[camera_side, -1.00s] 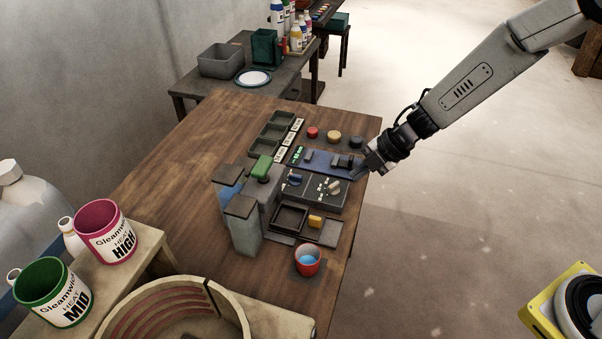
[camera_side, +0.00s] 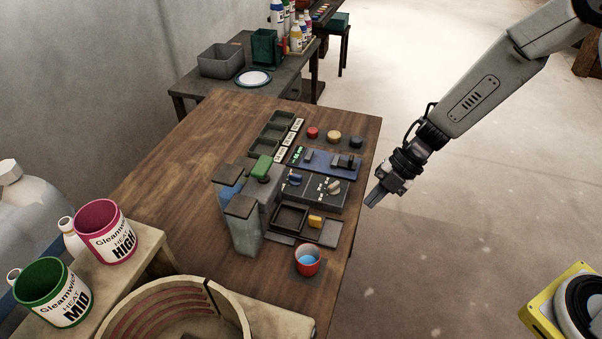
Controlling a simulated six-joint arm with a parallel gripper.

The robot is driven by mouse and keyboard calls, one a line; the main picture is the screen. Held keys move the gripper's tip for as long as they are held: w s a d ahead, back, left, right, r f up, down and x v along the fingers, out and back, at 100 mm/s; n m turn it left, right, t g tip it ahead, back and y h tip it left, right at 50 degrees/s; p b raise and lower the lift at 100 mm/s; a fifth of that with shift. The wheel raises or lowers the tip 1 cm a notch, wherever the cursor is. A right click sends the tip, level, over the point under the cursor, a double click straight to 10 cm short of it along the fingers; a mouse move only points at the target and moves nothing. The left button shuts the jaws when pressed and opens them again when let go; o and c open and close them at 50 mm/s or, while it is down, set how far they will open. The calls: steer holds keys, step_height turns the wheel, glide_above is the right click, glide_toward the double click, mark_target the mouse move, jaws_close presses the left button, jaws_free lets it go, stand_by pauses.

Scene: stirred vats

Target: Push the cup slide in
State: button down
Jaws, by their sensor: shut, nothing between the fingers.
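A dark flat slide-like part (camera_side: 323,234) with a square frame (camera_side: 290,218) and a yellow block (camera_side: 315,221) lies at the front of the dispenser station; I take it for the cup slide. How far out it sits is hard to tell. A red cup (camera_side: 307,269) with blue inside stands upright just in front of it on a small dark base. My gripper (camera_side: 372,200) is shut and empty, pointing down-left beside the table's right edge. It is apart from the slide and the cup, to their upper right in the picture.
Two clear tanks with dark lids (camera_side: 241,207) and a green-topped part (camera_side: 261,168) stand left of the slide. A dark panel with knobs (camera_side: 325,190) and a blue panel (camera_side: 325,162) lie behind.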

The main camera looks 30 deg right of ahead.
mark_target(310, 215)
steer(key=x, duration=0.8)
steer(key=shift+w+a, duration=1.4)
steer(key=shift+w, duration=0.05)
steer(key=shift+w+a+r, duration=0.1)
steer(key=shift+w+a, duration=1.6)
steer(key=shift+s, duration=0.1)
